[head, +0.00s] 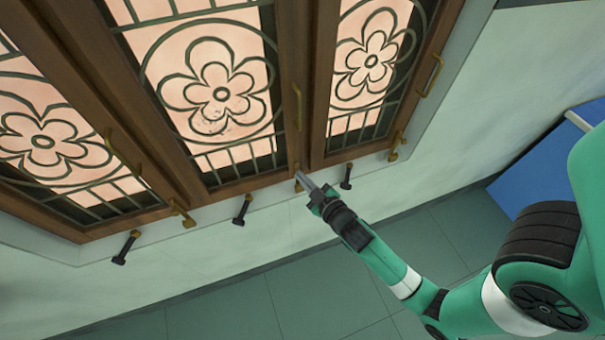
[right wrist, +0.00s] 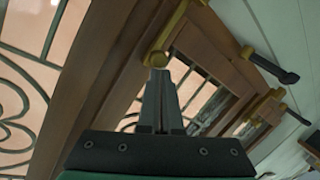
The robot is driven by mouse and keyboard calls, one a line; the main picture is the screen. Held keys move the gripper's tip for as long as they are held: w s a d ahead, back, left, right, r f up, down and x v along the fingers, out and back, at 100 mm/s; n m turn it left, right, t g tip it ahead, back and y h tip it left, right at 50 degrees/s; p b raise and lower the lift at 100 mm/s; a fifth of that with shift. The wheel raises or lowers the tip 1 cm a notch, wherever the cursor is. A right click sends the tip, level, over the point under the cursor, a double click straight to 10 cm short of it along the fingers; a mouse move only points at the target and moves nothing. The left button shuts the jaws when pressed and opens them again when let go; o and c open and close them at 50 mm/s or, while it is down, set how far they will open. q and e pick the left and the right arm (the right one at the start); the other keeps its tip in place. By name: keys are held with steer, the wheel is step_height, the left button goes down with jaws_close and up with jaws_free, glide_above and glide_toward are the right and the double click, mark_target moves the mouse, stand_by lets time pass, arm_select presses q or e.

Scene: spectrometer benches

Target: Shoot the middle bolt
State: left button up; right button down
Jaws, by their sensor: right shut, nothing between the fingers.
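The middle brass bolt (head: 297,168) is at the lower edge of the window, at the foot of the frame between the middle and right panes; the gripper partly hides it. My right gripper (head: 303,177) comes up from the lower right with its fingertips at this bolt. In the right wrist view, its fingers (right wrist: 161,76) are shut with nothing between them. Their tips are right at the rounded end of a brass fitting (right wrist: 157,59); I cannot tell whether they touch it. My left gripper is not in view.
Similar brass bolts sit to the left (head: 182,213) and right (head: 395,149). Black stays (head: 242,211) stick out along the sill. Brass pull handles (head: 431,76) stand out from the window frames. A blue panel (head: 545,165) is at the right; the floor below is clear.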

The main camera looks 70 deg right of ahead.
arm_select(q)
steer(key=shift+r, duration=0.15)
arm_select(e)
step_height(320, 180, up, 5)
steer(key=w+a+p, duration=0.1)
steer(key=a+p, duration=0.1)
steer(key=p, duration=0.1)
arm_select(q)
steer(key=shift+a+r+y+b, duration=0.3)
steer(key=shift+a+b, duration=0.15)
steer(key=shift+b, duration=0.7)
arm_select(e)
steer(key=f+v, duration=0.2)
steer(key=v, duration=0.7)
steer(key=shift+s+r, duration=0.45)
steer(key=shift+r, duration=0.05)
steer(key=shift+a, duration=0.1)
